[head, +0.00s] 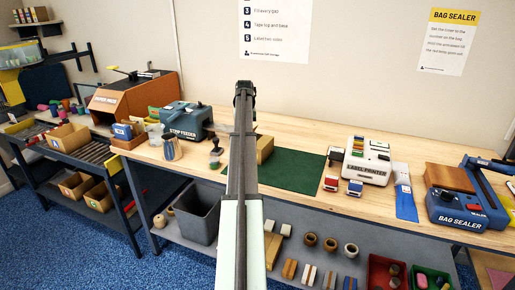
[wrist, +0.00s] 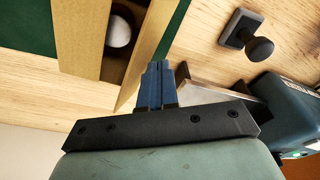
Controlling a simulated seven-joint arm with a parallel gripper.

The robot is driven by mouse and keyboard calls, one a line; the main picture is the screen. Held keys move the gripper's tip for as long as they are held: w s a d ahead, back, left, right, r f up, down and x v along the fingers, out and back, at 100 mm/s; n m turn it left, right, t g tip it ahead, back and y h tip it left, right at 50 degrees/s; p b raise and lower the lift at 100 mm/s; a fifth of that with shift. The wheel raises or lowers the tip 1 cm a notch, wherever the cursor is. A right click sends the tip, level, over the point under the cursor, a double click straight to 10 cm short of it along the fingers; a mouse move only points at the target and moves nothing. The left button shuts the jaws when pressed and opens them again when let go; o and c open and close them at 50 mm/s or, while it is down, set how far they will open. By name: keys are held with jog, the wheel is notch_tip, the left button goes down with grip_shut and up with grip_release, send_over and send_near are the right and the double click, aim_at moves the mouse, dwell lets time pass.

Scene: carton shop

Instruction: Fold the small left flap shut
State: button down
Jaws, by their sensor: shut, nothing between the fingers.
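In the head view the tan carton (head: 265,151) stands on the green mat (head: 294,172), partly hidden behind my arm. In the wrist view the carton (wrist: 82,32) is seen close up with its top open; a white rounded thing (wrist: 118,31) lies in its dark inside. A tan flap or wall panel (wrist: 158,45) slants along the carton's near right side. My gripper (wrist: 157,68) is shut and empty, its tips close beside that panel; I cannot tell whether they touch. Which panel is the small left flap is unclear.
The mat's right part is bare.

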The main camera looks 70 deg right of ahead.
jog(key=shift+s, duration=0.1)
jog(key=shift+s+a, duration=0.1)
jog(key=shift+s, duration=0.95)
jog(key=shift+s, duration=0.1)
jog(key=shift+s+f, duration=0.2)
jog(key=shift+s, duration=0.1)
jog(key=shift+r, duration=3.5)
